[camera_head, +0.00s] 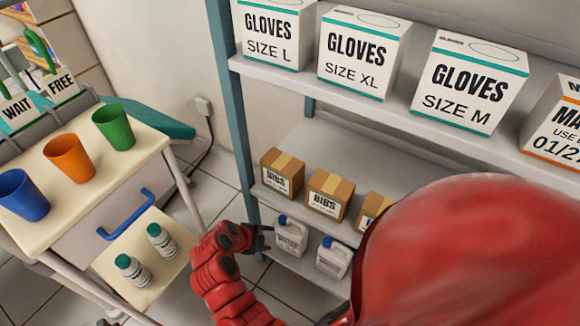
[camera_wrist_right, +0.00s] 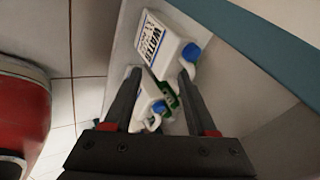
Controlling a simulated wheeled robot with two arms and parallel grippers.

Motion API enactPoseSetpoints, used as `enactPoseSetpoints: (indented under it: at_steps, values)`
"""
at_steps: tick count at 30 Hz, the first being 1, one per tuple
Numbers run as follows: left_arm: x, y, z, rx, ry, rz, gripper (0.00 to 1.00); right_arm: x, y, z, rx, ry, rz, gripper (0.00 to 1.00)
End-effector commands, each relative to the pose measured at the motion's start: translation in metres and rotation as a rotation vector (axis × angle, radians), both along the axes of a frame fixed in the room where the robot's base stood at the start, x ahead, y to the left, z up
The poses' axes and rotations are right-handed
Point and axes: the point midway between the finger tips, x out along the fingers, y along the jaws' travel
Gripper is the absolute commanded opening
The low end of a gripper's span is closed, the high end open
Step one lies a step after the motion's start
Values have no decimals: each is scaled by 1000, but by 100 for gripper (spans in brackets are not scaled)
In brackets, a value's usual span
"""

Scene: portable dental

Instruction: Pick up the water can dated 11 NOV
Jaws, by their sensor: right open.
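Two white water cans with blue caps stand on the low shelf in the head view: one on the left (camera_head: 291,236) and one on the right (camera_head: 333,259). Their dates are too small to read. My right gripper (camera_head: 264,238) is open, its fingers at the left side of the left can. In the right wrist view, the open fingers (camera_wrist_right: 160,95) point toward a can labelled WATER (camera_wrist_right: 160,45), with a second white can (camera_wrist_right: 148,108) seen between them. I cannot tell whether a finger touches a can. My left gripper is not in view.
Brown BIBS boxes (camera_head: 282,174) sit on the shelf above the cans, and GLOVES boxes (camera_head: 361,52) higher up. A blue shelf post (camera_head: 238,120) stands close to the gripper. A cart (camera_head: 50,225) with cups and bottles is at left.

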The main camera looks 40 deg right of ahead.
Motion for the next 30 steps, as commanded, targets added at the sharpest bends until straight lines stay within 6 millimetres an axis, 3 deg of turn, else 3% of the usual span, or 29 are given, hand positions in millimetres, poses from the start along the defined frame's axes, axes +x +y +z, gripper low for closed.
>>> enactPoseSetpoints:
  at_steps: [6,13,18,23,30]
  values:
    - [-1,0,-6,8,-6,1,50,8,-42,-1,0,-4,-1,57]
    - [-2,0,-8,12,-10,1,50,11,-60,-1,-1,-4,3,57]
    - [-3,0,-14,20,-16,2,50,15,-87,-5,0,-2,0,57]
    - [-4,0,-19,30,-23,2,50,17,-98,-23,-2,1,7,57]
    - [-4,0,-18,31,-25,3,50,18,-100,-24,-1,-3,7,57]
